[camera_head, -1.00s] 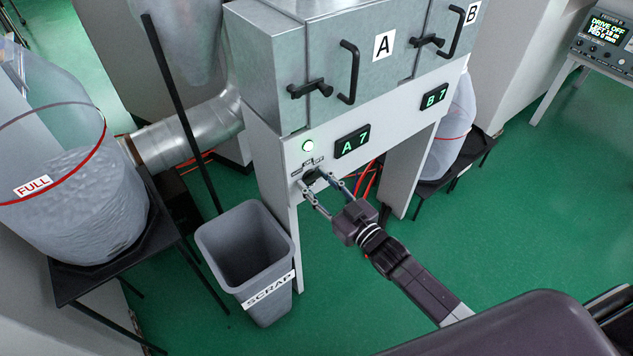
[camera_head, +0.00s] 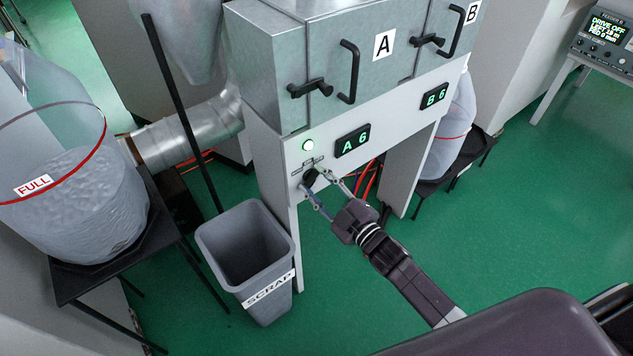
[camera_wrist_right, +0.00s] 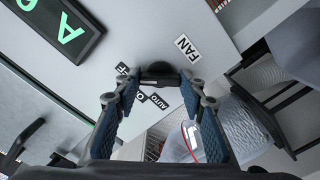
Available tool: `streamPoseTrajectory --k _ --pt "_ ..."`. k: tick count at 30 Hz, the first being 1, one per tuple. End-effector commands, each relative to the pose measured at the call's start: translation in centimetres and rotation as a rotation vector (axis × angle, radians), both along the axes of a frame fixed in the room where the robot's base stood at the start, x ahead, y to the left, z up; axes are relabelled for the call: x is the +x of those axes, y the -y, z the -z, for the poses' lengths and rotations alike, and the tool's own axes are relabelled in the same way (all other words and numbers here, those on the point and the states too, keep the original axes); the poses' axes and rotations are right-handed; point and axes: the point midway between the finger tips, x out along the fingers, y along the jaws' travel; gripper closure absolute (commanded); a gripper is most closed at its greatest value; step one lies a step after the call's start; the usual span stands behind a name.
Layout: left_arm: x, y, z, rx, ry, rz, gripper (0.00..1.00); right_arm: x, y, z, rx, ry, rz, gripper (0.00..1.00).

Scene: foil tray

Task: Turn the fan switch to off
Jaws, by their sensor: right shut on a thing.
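In the right wrist view the knob (camera_wrist_right: 160,72) sits between my fingertips. A FAN label (camera_wrist_right: 187,48) and an AUTO label (camera_wrist_right: 159,101) are near it; other labels beside it are partly hidden by my finger. The knob's exact pointing direction cannot be made out. My right gripper (camera_head: 314,184) is shut on the knob, and its fingers also show in the right wrist view (camera_wrist_right: 160,88). My left gripper is not in view.
Displays read A 6 (camera_head: 352,141) and B 6 (camera_head: 434,97). A grey scrap bin (camera_head: 215,262) stands below left of the switch. A clear bag marked FULL (camera_head: 80,225) is at the left. Red cables hang behind my gripper. Green floor is open at the right.

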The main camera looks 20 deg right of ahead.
Motion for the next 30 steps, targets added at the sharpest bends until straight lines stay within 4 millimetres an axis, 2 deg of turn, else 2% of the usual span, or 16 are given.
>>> streamPoseTrajectory --k 17,18,21,22,30 --pt "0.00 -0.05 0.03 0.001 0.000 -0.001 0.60 -0.02 -0.05 -0.02 -0.033 0.013 -0.001 0.87" --pt "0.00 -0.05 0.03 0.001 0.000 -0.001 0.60 -0.01 -0.04 -0.01 -0.033 0.013 -0.001 0.58" --pt "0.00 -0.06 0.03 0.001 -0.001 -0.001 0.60 -0.01 -0.03 -0.01 -0.032 0.012 -0.001 0.47" --pt "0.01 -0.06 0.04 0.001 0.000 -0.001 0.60 -0.01 -0.03 -0.01 -0.032 0.012 -0.001 0.45" --pt "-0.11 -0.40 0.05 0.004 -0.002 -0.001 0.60 -0.08 0.02 0.02 -0.030 0.011 0.000 0.45"
